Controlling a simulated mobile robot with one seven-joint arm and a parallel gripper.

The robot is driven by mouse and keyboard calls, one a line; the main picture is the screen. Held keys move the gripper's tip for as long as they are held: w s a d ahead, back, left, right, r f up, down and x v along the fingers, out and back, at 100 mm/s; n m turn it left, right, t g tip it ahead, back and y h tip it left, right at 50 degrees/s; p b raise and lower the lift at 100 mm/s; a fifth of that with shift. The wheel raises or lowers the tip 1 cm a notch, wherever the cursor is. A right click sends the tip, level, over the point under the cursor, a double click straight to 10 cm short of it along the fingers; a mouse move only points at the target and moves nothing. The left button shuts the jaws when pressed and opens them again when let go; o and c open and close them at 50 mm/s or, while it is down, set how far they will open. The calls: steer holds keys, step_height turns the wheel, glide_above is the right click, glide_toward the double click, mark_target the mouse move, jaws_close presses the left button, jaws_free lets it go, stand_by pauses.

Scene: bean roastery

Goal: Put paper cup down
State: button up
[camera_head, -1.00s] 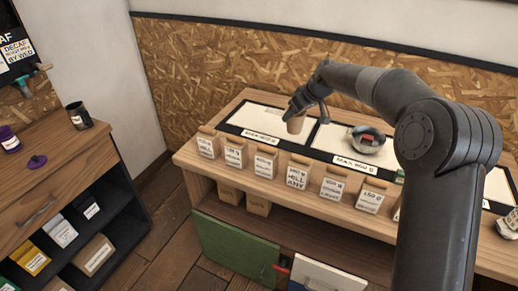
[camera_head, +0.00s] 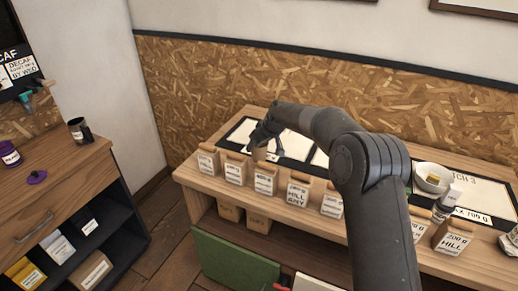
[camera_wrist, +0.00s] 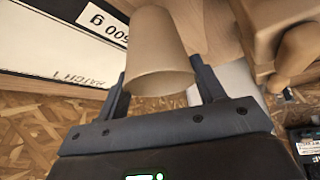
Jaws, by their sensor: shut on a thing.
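The paper cup (camera_wrist: 157,50) is plain tan, and my gripper (camera_wrist: 160,75) is shut on it, one finger on each side. In the wrist view its open rim faces the camera. In the head view the cup (camera_head: 260,153) is small and partly hidden by my gripper (camera_head: 262,143). It is at the front of the leftmost white mat (camera_head: 241,130), behind the row of bags. I cannot tell whether its base touches the surface. The mat, lettered BATCH 1 with a 500 g label, also shows in the wrist view (camera_wrist: 45,45).
Several labelled bags (camera_head: 265,179) line the front edge of the wooden counter (camera_head: 318,172). A white bowl (camera_head: 433,178) and a bottle (camera_head: 445,204) are at the right. My arm hides the counter's middle. A side cabinet (camera_head: 60,195) holds a dark mug (camera_head: 79,131).

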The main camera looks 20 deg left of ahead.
steer(key=shift+f, duration=1.2)
steer(key=shift+f, duration=0.15)
steer(key=o, duration=0.9)
steer(key=shift+r, duration=0.2)
steer(key=v, duration=1.2)
steer(key=shift+d, duration=0.1)
